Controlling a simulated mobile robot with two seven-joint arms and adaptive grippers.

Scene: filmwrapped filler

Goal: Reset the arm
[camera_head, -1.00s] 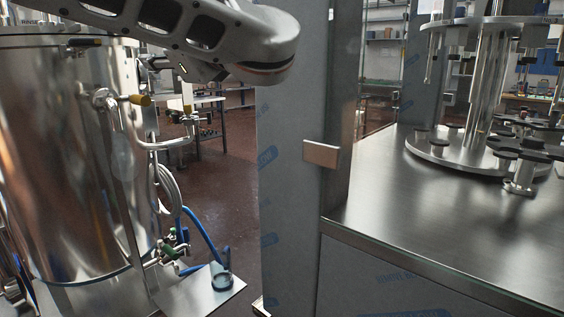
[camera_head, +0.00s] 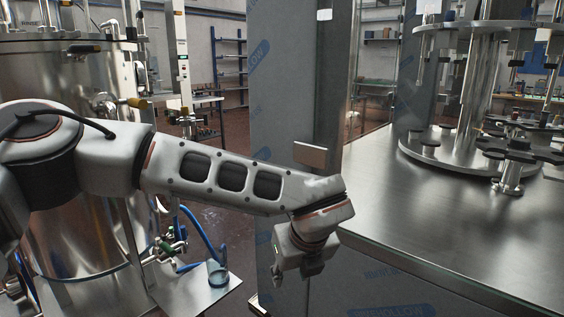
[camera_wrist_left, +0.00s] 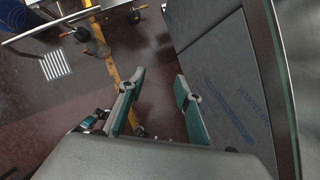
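My left arm (camera_head: 230,180) comes in from the left and reaches across the front of the steel tank to the filmed cabinet. My left gripper (camera_head: 298,277) hangs down at the arm's end, in front of the cabinet's lower panel. In the left wrist view the two fingers of the left gripper (camera_wrist_left: 160,105) stand apart with only the floor between them. The gripper is open and empty. My right gripper is in none of the views.
A steel tank (camera_head: 85,225) with valves and hoses stands at the left. A filmed cabinet (camera_head: 283,75) and a steel worktop (camera_head: 420,215) fill the right. A round filler carousel (camera_head: 455,155) stands on the worktop. The floor (camera_wrist_left: 60,115) shows below the gripper.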

